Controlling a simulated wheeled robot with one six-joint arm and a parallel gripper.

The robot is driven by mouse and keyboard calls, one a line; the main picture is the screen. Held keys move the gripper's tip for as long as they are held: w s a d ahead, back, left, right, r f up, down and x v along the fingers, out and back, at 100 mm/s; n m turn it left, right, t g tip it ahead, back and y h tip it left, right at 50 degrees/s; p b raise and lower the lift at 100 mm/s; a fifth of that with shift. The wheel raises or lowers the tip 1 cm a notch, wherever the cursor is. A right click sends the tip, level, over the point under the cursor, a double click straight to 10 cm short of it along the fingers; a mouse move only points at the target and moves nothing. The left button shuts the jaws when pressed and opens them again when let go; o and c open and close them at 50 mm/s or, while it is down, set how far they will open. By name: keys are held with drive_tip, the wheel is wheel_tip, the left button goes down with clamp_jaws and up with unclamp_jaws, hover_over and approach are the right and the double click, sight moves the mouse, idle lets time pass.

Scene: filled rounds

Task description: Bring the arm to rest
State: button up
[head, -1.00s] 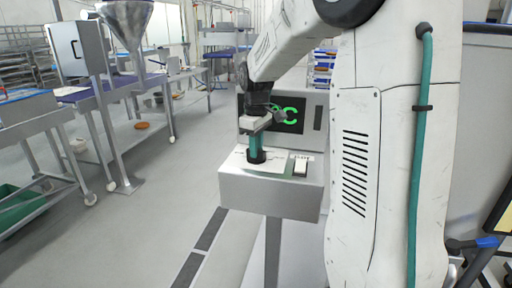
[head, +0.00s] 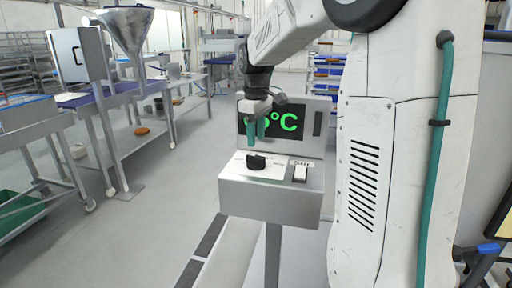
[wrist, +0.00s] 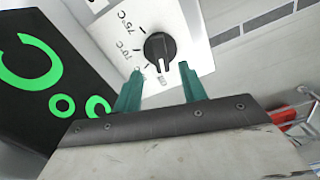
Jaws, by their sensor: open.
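My gripper (head: 258,128) hangs above the control box in the head view, its two green fingers apart and empty. In the wrist view the gripper (wrist: 158,88) shows its fingers either side of the line of sight to a black knob (wrist: 160,50), with nothing between them. The knob also shows in the head view (head: 256,162), on the sloped white panel (head: 240,170) below the fingertips and apart from them. The panel carries printed marks, with 75°C and 70°C readable in the wrist view.
A display (head: 290,122) with green °C characters stands behind the gripper, its first digits partly hidden. A white rocker switch (head: 300,173) sits right of the knob. A steel table with a funnel (head: 127,25) stands at left. The grey floor (head: 150,220) between is clear.

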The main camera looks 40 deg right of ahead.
drive_tip(key=shift+r, duration=0.85)
drive_tip(key=shift+m, duration=0.3)
drive_tip(key=s+a+f+m, duration=0.1)
drive_tip(key=s+a, duration=0.4)
drive_tip(key=s, duration=0.4)
drive_tip(key=s+a+f+m+t, duration=0.1)
drive_tip(key=s+a+f, duration=0.1)
drive_tip(key=s+a, duration=0.4)
drive_tip(key=s+a+f+m, duration=0.1)
drive_tip(key=s+a, duration=0.5)
drive_tip(key=s, duration=0.6)
drive_tip(key=shift+s+a+f+m, duration=0.15)
drive_tip(key=shift+s+f+m, duration=0.1)
drive_tip(key=shift+f+m, duration=0.25)
drive_tip(key=shift+r, duration=0.1)
